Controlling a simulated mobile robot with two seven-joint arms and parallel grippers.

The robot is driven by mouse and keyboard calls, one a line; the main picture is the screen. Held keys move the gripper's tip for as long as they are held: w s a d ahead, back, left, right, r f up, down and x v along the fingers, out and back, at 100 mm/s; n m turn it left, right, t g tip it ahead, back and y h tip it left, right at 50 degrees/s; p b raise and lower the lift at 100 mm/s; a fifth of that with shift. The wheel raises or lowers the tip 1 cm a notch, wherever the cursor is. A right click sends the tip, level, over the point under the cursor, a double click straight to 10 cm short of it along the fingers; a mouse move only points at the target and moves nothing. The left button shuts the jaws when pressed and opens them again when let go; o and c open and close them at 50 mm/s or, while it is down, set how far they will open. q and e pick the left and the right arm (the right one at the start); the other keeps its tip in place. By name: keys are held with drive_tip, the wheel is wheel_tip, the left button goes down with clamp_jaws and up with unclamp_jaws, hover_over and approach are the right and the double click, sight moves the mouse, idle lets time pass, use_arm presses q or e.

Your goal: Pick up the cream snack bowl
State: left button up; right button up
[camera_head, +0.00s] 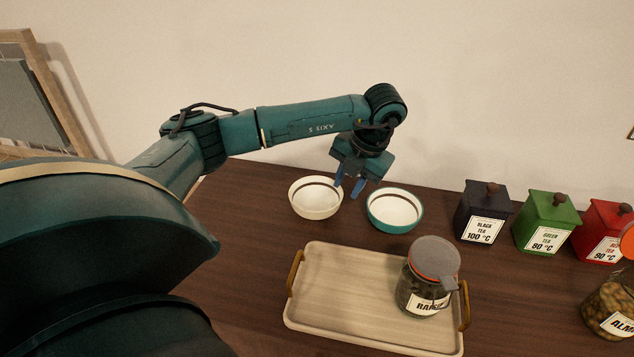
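The cream snack bowl (316,211) stands upright on the dark wooden table, with a dark band inside its rim. My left gripper (348,186) points down at the bowl's right rim. Its two blue fingers are apart, one over the rim and the other just outside it, in the gap beside the teal bowl. I cannot tell whether either finger touches the bowl. My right gripper is not in view.
A teal bowl (396,224) stands close on the right. In front is a wooden tray (340,290) with a lidded jar (425,285). Black (480,215), green (543,225) and red (602,232) tea boxes and an almond jar (608,308) stand farther right. The wall is behind.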

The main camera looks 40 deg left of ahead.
sight(339, 200)
use_arm(q)
drive_tip(key=shift+p+x, duration=0.75)
drive_tip(key=shift+x, duration=2.75)
drive_tip(key=shift+a+r, duration=0.1)
drive_tip(key=shift+a, duration=0.1)
drive_tip(key=shift+c, duration=0.4)
clamp_jaws()
